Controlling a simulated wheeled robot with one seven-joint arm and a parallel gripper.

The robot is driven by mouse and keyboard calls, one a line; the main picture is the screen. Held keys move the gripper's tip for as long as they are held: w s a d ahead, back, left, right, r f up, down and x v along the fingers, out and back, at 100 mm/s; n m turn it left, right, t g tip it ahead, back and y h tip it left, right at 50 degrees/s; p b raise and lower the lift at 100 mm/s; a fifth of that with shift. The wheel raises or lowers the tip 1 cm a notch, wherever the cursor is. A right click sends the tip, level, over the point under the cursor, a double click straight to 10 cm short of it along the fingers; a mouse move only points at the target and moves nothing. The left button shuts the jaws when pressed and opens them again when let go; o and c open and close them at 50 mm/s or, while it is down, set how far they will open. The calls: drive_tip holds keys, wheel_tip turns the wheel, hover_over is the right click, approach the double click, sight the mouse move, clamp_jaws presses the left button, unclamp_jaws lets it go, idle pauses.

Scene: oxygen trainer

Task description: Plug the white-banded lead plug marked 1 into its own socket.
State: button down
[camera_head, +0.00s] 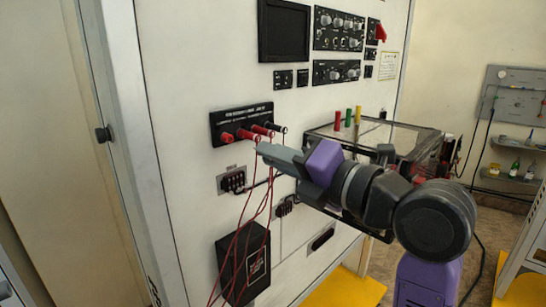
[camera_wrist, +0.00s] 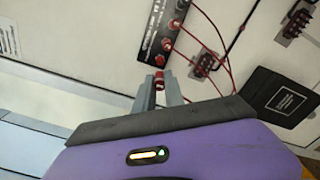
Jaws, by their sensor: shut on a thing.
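The black socket strip (camera_head: 240,117) is on the white upright panel and carries a row of red plugs and a black one. My gripper (camera_head: 260,149) is just in front of and below this row. In the wrist view my gripper (camera_wrist: 159,84) is shut on a small red lead plug (camera_wrist: 159,79), held between the fingertips close to the strip (camera_wrist: 156,33). I cannot make out its white band or the mark 1. I cannot tell whether its tip is in a socket. In the head view my fingers partly hide the held plug.
Other red plugs (camera_wrist: 167,44) sit close beside it in the strip. Thin red leads (camera_head: 240,230) hang down in front of the panel. A terminal block (camera_head: 232,181) and a black box (camera_head: 243,262) are below. A clear-topped case with coloured posts (camera_head: 348,117) stands right.

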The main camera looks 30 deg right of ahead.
drive_tip(key=shift+f+n+b, duration=0.1)
drive_tip(key=shift+n+b, duration=0.2)
drive_tip(key=shift+b, duration=0.1)
drive_tip(key=shift+b+x, duration=0.5)
drive_tip(key=shift+x, duration=2.45)
drive_tip(key=shift+n+b, duration=0.5)
drive_tip(key=shift+b, duration=0.5)
drive_tip(key=shift+x, duration=1.25)
drive_tip(key=c, duration=1.3)
unclamp_jaws()
drive_tip(key=shift+c, duration=0.2)
drive_tip(key=shift+b+v, duration=1.25)
drive_tip(key=shift+v, duration=2.6)
